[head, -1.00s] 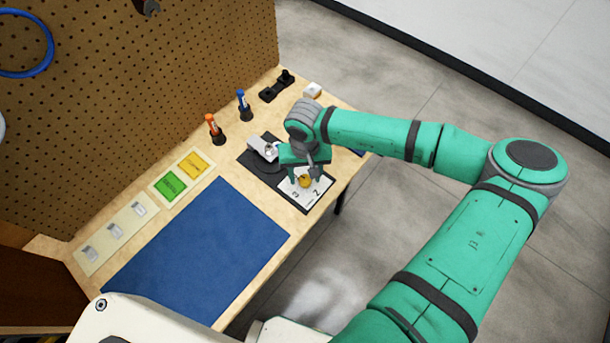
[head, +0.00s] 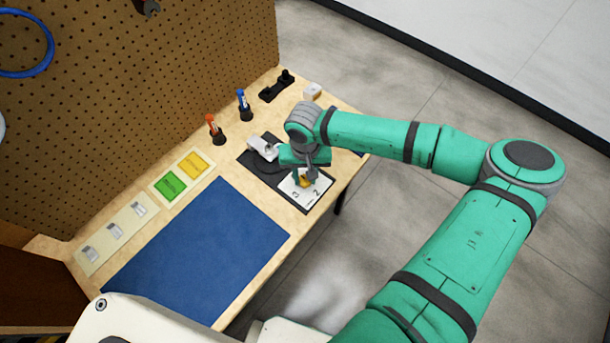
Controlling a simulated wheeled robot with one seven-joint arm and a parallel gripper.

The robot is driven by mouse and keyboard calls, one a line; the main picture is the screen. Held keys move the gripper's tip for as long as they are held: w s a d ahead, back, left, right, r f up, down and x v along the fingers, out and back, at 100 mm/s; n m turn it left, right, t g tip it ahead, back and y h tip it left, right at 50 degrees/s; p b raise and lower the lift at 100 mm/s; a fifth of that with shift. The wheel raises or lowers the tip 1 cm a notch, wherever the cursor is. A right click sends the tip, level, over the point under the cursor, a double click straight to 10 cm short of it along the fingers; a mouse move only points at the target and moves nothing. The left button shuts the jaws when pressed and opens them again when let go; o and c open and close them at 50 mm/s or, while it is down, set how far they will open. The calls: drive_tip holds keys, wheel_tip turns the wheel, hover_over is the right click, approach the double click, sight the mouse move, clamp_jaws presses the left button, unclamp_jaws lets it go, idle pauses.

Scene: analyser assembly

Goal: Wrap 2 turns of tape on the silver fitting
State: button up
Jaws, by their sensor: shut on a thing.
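The silver fitting (head: 267,149) sits on a black base plate (head: 247,168) at the back right of the bench, just left of my gripper. My gripper (head: 305,179) points down over a white card (head: 293,192) with numbers, "3" and "2" among them, at the near end of the base plate. It is shut on a small yellow-orange piece (head: 304,182), mostly hidden by the fingers. I cannot tell whether this piece is tape or a knob. No tape can be made out on the fitting at this size.
An orange marker (head: 213,126) and a blue marker (head: 242,102) stand upright in holders behind. A black part (head: 277,87) and a small white block (head: 312,91) lie farther back. Green (head: 171,186) and yellow (head: 194,166) cards lie left. The blue mat (head: 200,250) is clear.

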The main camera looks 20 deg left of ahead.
drive_tip(key=m, duration=0.3)
drive_tip(key=shift+m, duration=0.4)
drive_tip(key=m, duration=0.4)
drive_tip(key=shift+a+m, duration=0.1)
drive_tip(key=shift+m, duration=0.2)
drive_tip(key=m, duration=0.4)
drive_tip(key=shift+m, duration=0.3)
drive_tip(key=m, duration=1.3)
drive_tip(key=shift+m, duration=0.3)
drive_tip(key=m, duration=0.4)
drive_tip(key=shift+m, duration=2.2)
